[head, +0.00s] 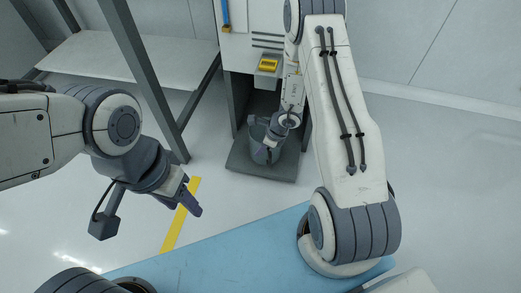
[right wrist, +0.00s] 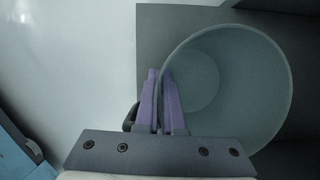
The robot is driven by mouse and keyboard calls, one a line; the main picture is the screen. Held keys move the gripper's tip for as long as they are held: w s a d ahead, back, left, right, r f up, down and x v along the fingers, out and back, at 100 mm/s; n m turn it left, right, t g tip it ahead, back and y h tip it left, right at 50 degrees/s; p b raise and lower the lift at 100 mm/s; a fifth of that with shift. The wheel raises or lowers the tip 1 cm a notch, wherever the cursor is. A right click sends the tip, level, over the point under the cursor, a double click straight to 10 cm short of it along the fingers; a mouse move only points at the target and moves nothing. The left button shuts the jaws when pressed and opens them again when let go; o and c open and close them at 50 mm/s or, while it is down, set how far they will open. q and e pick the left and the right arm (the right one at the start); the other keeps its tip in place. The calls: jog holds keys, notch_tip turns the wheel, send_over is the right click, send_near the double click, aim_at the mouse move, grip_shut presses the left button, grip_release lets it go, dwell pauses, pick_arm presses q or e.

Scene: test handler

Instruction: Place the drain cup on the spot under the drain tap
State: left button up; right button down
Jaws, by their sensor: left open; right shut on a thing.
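The drain cup (head: 262,155) is a grey-green round open cup at the foot of the machine, over a dark base plate (head: 250,172). My right gripper (head: 264,147) is shut on the cup's rim. In the right wrist view the purple fingers (right wrist: 160,100) pinch the left wall of the cup (right wrist: 282,92), which looks empty inside. I cannot tell whether the cup rests on the plate or hangs just above it. The drain tap and the spot under it cannot be made out behind my right arm. My left gripper (head: 190,197) is open and empty over the floor.
The light machine cabinet (head: 237,50) with a yellow part (head: 268,65) stands above the plate, on dark side panels. A grey-legged table (head: 100,55) stands at the left. A yellow floor stripe (head: 178,225) and a blue surface (head: 220,255) lie nearer me. The floor between is clear.

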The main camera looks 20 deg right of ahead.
jog(key=c, duration=1)
grip_release()
jog(key=p+v, duration=0.7)
jog(key=v, duration=0.5)
jog(key=shift+p, duration=0.4)
jog(key=shift+w, duration=0.1)
